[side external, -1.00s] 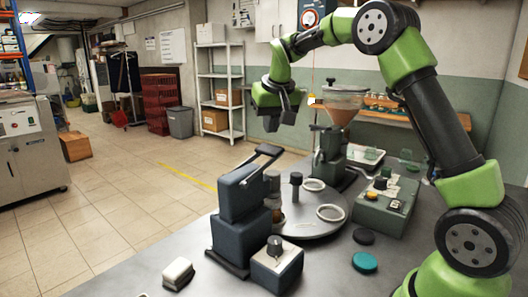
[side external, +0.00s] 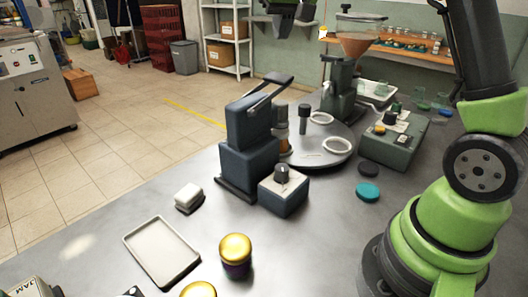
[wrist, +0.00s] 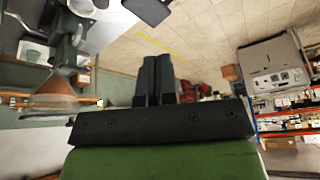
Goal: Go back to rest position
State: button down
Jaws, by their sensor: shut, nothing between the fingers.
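My gripper (side external: 293,14) hangs in the air at the top edge of the side external view, mostly cut off by the frame. It is left of the hopper and above the level of the work table. In the wrist view its two dark fingers (wrist: 155,80) lie side by side, closed together, with nothing between them. The fingers point toward the tiled floor and the far side of the room. They touch nothing. My upper arm runs out of the top of the side external view, so its bend is hidden.
On the table (side external: 330,235) stand a dark press (side external: 249,150), a knob box (side external: 284,194), a turntable (side external: 325,158), a hopper (side external: 358,45) and a green control box (side external: 395,148). A tray (side external: 130,241), a gold-lidded jar (side external: 236,262) and a teal lid (side external: 368,191) lie nearer.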

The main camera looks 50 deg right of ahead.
jog(key=s+a+r+n+t+y, duration=0.1)
jog(key=s+a+r+t+y, duration=0.15)
jog(key=s+a, duration=0.85)
jog(key=s+a+f, duration=0.1)
jog(key=s+f, duration=0.1)
jog(key=s, duration=0.4)
jog(key=s+a+f+y, duration=0.1)
jog(key=s+a+f, duration=0.1)
jog(key=s, duration=0.4)
jog(key=shift+s+a+f+n, duration=0.2)
jog(key=shift+s+n, duration=0.1)
jog(key=shift+n, duration=0.1)
jog(key=shift+y, duration=0.25)
